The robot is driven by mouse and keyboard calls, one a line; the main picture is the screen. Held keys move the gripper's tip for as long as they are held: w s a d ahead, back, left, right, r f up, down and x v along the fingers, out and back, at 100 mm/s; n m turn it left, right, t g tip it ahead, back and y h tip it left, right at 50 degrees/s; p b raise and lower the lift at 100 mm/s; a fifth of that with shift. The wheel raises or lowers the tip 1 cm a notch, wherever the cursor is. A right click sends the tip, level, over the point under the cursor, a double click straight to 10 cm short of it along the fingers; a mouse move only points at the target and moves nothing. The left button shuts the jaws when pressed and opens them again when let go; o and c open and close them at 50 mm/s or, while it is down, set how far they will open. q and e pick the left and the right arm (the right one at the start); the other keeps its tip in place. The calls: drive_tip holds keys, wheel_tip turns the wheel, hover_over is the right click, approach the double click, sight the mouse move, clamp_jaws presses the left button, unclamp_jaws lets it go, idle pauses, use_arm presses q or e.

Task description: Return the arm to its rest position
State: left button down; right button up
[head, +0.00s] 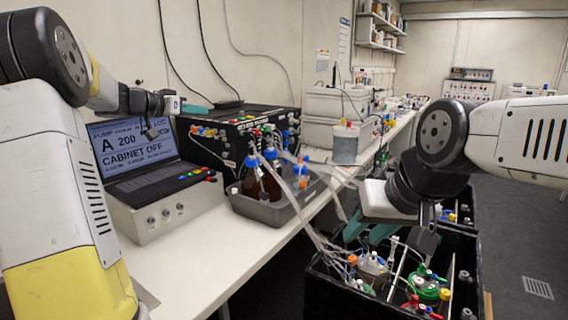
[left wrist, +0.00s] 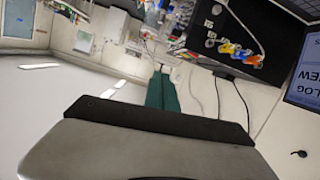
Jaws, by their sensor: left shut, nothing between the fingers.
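My left gripper (head: 197,108) is raised at the left, in front of the wall and above the laptop-like control unit (head: 150,165). Its teal fingers are together with nothing between them. In the left wrist view the shut teal fingers (left wrist: 162,92) point away over the bench, touching nothing. My left arm comes in bent from the left edge. My right gripper (head: 368,234) points down over the black crate (head: 335,290) at the lower right. Its two teal fingers are apart, and I see nothing held between them. Their tips are partly lost among tubes and vessels.
A grey tray (head: 262,209) with brown bottles (head: 262,183) stands on the white bench (head: 215,255). A black pump box (head: 235,130) with coloured fittings is behind it. Loose tubes run from the tray to the crate. The bench front is clear; grey floor shows at right.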

use_arm(q)
drive_tip(key=s+d+f+n+g+y, duration=0.1)
drive_tip(key=s+d+f+g, duration=0.1)
drive_tip(key=s+d, duration=0.55)
drive_tip(key=s+d+f+g+y, duration=0.1)
drive_tip(key=s+d+f+g, duration=0.3)
drive_tip(key=s, duration=0.7)
drive_tip(key=s+f+n+y, duration=0.2)
drive_tip(key=s+f, duration=0.2)
drive_tip(key=s, duration=0.6)
drive_tip(key=s+f+n+y, duration=0.2)
drive_tip(key=s+f, duration=0.2)
drive_tip(key=s, duration=0.7)
drive_tip(key=shift+f+y, duration=0.3)
drive_tip(key=shift+f, duration=0.1)
